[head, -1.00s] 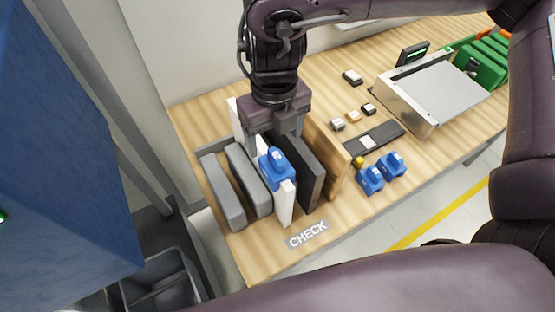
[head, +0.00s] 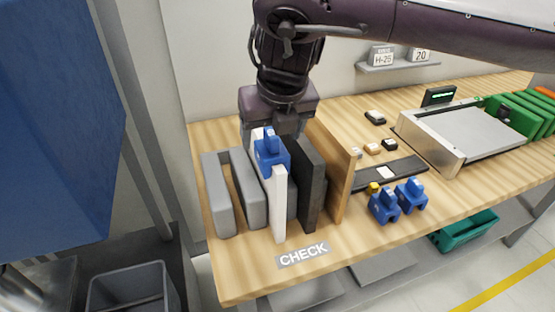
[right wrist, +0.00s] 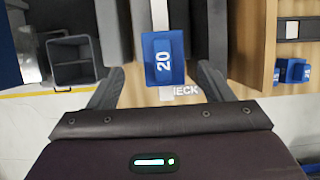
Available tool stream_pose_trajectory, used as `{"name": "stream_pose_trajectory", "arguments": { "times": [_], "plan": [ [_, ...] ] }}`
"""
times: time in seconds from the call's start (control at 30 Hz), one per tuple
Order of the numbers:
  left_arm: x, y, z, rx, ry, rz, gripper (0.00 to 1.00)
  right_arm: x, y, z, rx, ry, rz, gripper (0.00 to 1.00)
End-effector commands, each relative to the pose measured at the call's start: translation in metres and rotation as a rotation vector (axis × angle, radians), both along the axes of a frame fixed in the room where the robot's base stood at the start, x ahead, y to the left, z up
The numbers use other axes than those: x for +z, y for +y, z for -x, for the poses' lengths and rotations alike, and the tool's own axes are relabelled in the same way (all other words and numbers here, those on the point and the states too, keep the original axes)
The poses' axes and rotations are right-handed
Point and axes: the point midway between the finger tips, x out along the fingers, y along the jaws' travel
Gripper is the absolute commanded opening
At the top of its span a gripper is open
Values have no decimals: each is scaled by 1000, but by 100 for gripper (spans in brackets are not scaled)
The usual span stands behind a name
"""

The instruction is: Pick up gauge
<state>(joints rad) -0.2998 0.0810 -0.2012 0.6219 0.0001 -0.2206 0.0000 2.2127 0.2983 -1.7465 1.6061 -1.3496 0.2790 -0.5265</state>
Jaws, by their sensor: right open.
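The blue gauge (head: 271,157) sits on the top edge of an upright white panel (head: 279,205) in the rack near the table's front left. The right wrist view shows the gauge (right wrist: 163,60) with a "20" on it. My right gripper (head: 287,127) is just behind and above the gauge, pointing down. In the right wrist view its fingers (right wrist: 160,88) are open, one on each side of the gauge with gaps between. Two more blue gauges (head: 383,207) (head: 411,195) stand on the table to the right. My left gripper is out of view.
Grey rack dividers (head: 217,195) stand left of the white panel. A black panel (head: 311,190) and a wooden panel (head: 339,175) stand close on its right. A "CHECK" label (head: 303,254) lies in front. A metal tray machine (head: 430,140) stands further right.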

Motion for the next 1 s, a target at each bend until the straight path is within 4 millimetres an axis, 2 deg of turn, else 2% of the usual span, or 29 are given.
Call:
{"name": "stream_pose_trajectory", "arguments": {
  "times": [0.03, 0.13, 0.27, 0.4, 0.7, 1.0],
  "plan": [
    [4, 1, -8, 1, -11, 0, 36, -4, 0, -2, 0, 2, 1, 73],
    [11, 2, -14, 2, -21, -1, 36, -14, 0, -7, 1, 3, 2, 73],
    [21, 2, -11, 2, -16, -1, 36, -32, 0, -15, 1, 4, 3, 73],
    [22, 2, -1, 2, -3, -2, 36, -49, 2, -21, 0, 3, 2, 73],
    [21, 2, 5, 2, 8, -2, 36, -54, 3, -23, 0, 0, -1, 72],
    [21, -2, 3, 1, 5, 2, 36, -53, 3, -23, 0, 0, 0, 33]
  ]
}}
